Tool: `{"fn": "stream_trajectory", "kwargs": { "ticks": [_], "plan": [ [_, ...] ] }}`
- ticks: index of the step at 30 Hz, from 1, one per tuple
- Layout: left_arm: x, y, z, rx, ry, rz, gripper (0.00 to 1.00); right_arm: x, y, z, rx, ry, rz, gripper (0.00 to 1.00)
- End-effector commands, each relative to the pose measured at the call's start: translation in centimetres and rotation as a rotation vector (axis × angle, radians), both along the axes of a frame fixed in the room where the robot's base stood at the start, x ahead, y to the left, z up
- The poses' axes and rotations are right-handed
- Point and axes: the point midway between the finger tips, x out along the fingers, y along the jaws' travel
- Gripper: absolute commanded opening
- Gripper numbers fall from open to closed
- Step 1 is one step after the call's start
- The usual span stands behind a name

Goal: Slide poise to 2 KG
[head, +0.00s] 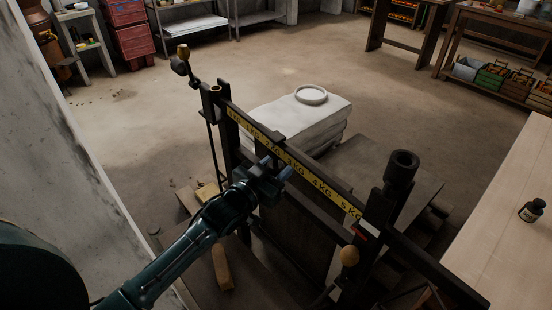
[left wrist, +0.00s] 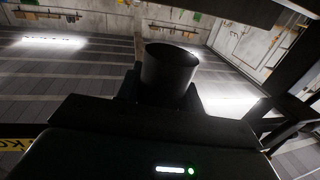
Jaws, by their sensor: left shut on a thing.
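The beam scale's yellow strip (head: 318,185), printed with KG marks, runs along the dark beam from upper left to lower right. My left gripper (head: 276,168) is at the near side of the beam, beside the strip around the 2 and 3 KG marks. It is shut on a dark piece at the beam, which looks like the poise (head: 279,138). The gripper hides most of it, and its exact reading is not clear. In the left wrist view, a piece of the yellow strip (left wrist: 15,145) shows at the lower left edge. My right gripper is not in view.
A dark cylinder (head: 402,166) tops the scale's right post. White sacks (head: 300,118) carrying a round white dish (head: 311,95) stand behind the beam. A pale table (head: 505,215) with a small dark bottle (head: 532,210) is at right. A concrete wall (head: 75,150) is close at left.

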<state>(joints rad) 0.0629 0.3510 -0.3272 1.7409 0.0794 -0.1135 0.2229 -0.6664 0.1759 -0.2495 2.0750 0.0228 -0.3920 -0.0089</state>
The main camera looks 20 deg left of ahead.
Motion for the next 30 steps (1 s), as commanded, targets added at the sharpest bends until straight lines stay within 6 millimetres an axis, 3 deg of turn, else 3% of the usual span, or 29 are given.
{"fn": "stream_trajectory", "kwargs": {
  "ticks": [2,3,10,20,23,30],
  "plan": [
    [0.0,0.0,-0.1,0.000,0.001,0.000,0.00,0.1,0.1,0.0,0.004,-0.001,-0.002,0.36],
    [0.0,0.0,-0.1,0.000,0.001,0.000,0.40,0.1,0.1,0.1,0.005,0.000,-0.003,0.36],
    [0.0,0.1,0.0,0.000,0.000,0.000,0.59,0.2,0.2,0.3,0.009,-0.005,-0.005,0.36],
    [-0.4,0.2,-0.1,0.000,0.000,0.000,0.59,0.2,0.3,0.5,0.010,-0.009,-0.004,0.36],
    [-1.6,0.6,-0.2,0.001,0.002,0.000,0.59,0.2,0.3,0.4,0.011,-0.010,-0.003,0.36],
    [-6.6,2.4,-0.3,0.001,0.004,0.000,0.59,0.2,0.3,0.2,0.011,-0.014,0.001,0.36]
  ]
}}
